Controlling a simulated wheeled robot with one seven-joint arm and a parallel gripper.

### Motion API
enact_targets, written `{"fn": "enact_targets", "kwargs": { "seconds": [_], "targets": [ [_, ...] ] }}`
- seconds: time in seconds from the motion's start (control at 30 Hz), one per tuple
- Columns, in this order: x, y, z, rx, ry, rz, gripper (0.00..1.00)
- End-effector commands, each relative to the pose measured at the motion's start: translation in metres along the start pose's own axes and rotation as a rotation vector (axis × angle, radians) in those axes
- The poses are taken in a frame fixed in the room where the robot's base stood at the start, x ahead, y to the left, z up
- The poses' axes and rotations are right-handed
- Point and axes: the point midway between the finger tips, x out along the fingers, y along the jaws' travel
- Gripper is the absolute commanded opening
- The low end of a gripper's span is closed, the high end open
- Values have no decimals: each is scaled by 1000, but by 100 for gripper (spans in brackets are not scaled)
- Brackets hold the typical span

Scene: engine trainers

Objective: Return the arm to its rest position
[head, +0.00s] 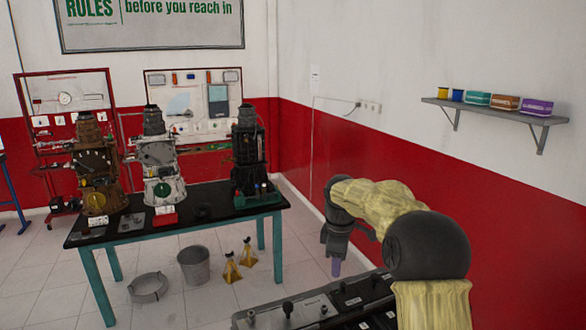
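My arm (385,205), in a pale yellow cover with dark joints, reaches in from the lower right and bends over toward the left. My gripper (337,257) is dark grey and points down, in front of the red wall band and above the floor in the picture. I cannot tell whether this piece is held or part of the gripper, and the finger gap is too small to make out.
A black-topped table (225,203) with teal legs bears three engine trainers, brown (97,170), silver (160,165) and black (249,160). A bucket (194,265) and yellow stands (232,270) are on the floor. A dark panel (320,308) lies below my arm.

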Motion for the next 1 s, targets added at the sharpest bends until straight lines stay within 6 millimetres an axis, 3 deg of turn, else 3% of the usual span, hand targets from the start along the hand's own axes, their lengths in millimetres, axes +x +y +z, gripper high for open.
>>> {"fn": "enact_targets", "kwargs": {
  "seconds": [0.47,1.0],
  "targets": [
    [40,-106,42,523,37,39,39],
    [88,-252,108,1180,120,58,39]
  ]
}}
